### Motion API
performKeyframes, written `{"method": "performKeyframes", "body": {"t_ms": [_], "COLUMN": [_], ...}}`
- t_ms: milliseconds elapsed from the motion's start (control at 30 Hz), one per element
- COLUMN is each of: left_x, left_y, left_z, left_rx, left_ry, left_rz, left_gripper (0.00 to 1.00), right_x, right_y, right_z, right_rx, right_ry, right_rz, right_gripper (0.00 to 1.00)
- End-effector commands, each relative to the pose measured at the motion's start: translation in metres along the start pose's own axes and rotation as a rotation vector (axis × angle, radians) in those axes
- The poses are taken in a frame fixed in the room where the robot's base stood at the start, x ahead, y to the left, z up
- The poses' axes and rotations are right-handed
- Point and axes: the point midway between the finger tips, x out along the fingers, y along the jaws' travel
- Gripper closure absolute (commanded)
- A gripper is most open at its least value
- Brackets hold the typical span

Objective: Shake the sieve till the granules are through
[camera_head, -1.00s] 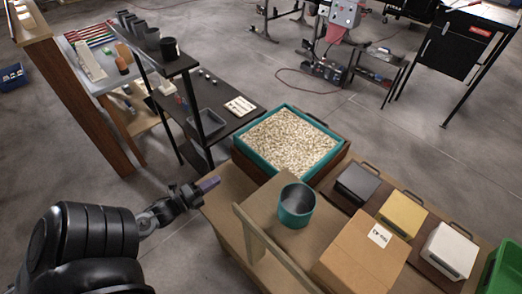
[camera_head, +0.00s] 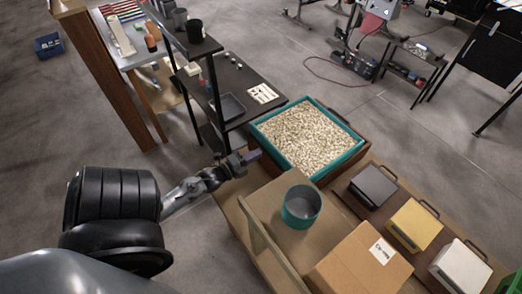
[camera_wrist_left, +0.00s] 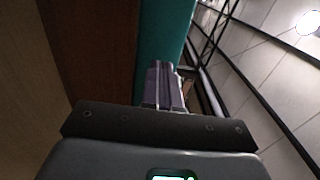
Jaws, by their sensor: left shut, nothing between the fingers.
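The sieve (camera_head: 353,156) is a square teal frame full of pale beige granules (camera_head: 305,136). It sits on a brown wooden box at the back of the bench. My left gripper (camera_head: 249,156) is shut and empty, just off the sieve's near left corner. In the left wrist view the closed fingers (camera_wrist_left: 164,88) point at the sieve's teal wall (camera_wrist_left: 163,35); I cannot tell whether they touch it. What lies under the granules is hidden. My right gripper is out of view.
A teal round pot (camera_head: 301,207) stands on a raised wooden platform nearer me. A cardboard box (camera_head: 358,264) and grey, yellow and white lidded boxes (camera_head: 415,224) fill the right side. A black shelf rack (camera_head: 232,75) stands behind my left gripper.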

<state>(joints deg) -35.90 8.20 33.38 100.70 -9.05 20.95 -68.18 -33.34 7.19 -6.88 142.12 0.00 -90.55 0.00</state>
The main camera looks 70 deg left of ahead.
Motion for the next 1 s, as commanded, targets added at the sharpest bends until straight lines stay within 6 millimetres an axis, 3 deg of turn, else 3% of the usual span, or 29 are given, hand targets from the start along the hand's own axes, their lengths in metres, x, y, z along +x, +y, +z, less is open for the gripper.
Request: {"method": "performKeyframes", "body": {"t_ms": [267,767,1000], "left_x": [0.025,0.032,0.074], "left_y": [-0.001,0.000,0.000], "left_z": [0.000,0.000,0.000], "left_rx": [0.002,0.002,0.002], "left_ry": [0.000,0.001,0.003], "left_rz": [0.000,-0.001,-0.003], "left_gripper": [1.00,1.00,1.00], "right_x": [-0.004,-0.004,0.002], "right_y": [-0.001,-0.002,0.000], "right_z": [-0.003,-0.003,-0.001], "right_rx": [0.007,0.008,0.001], "right_ry": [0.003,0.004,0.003], "right_rz": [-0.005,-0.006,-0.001], "right_gripper": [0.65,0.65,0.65]}}
